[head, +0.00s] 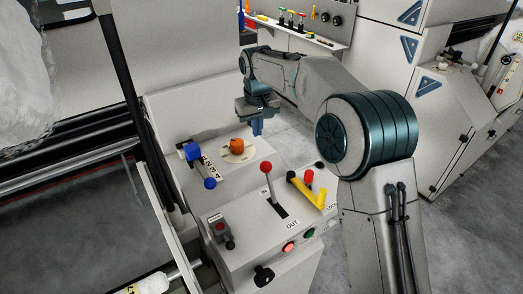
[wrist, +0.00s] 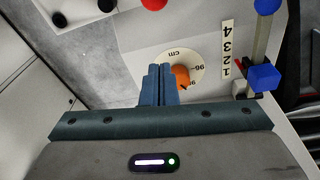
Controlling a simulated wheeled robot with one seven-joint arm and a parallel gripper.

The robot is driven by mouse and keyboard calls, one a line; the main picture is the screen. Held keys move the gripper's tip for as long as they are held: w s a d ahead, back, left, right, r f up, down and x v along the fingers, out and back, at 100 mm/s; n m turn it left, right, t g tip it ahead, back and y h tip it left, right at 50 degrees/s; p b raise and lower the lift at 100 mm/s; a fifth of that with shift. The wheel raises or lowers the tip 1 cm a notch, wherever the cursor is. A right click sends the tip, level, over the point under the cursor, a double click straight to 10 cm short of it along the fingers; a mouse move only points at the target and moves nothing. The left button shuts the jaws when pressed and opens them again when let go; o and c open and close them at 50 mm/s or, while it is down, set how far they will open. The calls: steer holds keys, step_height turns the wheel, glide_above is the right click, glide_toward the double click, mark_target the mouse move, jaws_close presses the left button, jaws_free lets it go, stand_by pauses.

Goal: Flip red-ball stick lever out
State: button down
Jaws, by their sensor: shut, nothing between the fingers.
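The red-ball stick lever (head: 268,185) stands in a dark slot on the sloped panel top in the head view. The slot has an IN label (head: 266,193) at its far end and an OUT label (head: 292,225) at its near end. The red ball is above the IN end. Part of a red ball (wrist: 154,4) shows at the top edge of the wrist view. My gripper (head: 257,128) is shut and empty, pointing down above the far part of the console, behind the lever and apart from it. Its blue fingers (wrist: 159,85) are together in the wrist view.
An orange knob (head: 237,146) on a round dial sits close to my fingers. A blue-ended slider (head: 209,183) beside a number strip is left of it. A yellow handle (head: 305,191) with a red knob stands right of the lever. Lit buttons (head: 289,247) are on the front face.

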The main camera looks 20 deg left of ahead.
step_height(320, 180, down, 9)
steer(key=s+d+p, duration=0.1)
steer(key=d+p, duration=0.1)
steer(key=shift+s, duration=0.4)
